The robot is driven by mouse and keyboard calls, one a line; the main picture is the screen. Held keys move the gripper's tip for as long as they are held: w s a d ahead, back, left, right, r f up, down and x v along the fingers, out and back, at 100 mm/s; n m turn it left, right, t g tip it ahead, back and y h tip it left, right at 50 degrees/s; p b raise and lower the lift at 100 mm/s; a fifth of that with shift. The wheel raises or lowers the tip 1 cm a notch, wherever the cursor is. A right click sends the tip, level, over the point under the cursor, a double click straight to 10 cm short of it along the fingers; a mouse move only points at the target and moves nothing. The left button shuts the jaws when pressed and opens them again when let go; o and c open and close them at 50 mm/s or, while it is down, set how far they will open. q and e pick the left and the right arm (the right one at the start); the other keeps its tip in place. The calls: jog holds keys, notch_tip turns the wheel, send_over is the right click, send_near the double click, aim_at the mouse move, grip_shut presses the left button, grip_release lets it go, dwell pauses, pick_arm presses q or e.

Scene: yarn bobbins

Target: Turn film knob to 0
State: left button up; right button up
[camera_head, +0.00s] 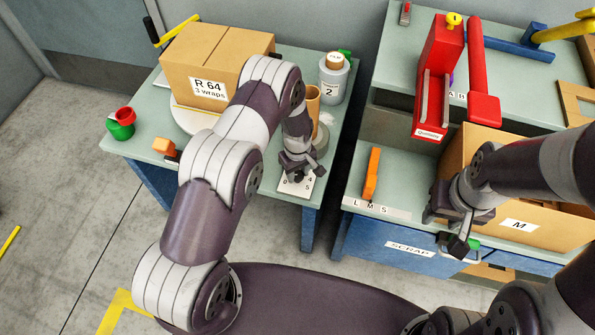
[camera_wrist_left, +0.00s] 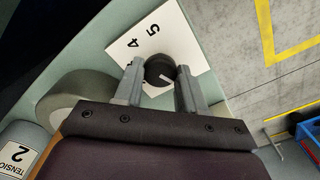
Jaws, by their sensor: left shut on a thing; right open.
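The film knob (camera_wrist_left: 160,70) is a small round black knob with a white pointer line. It sits on a white dial plate (camera_wrist_left: 190,48), where I can read a 4 and a 5 in the left wrist view. In the head view the plate (camera_head: 293,190) lies at the front corner of the left table. My left gripper (camera_wrist_left: 160,84) is shut on the knob, with one finger on each side. In the head view my left gripper (camera_head: 298,175) hides most of the knob. My right gripper (camera_head: 452,232) is open and empty in front of the right table.
A cardboard box marked R 64 (camera_head: 215,60) stands behind my left arm. A canister labelled 2 (camera_head: 333,80) stands further back on the left table (camera_head: 135,147). A gap separates the tables.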

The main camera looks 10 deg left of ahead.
aim_at(298, 174)
dwell(0.3)
pick_arm(q)
jog(key=o, duration=1.1)
jog(key=shift+c, duration=0.2)
notch_tip(298, 174, up, 13)
jog(key=shift+f, duration=0.1)
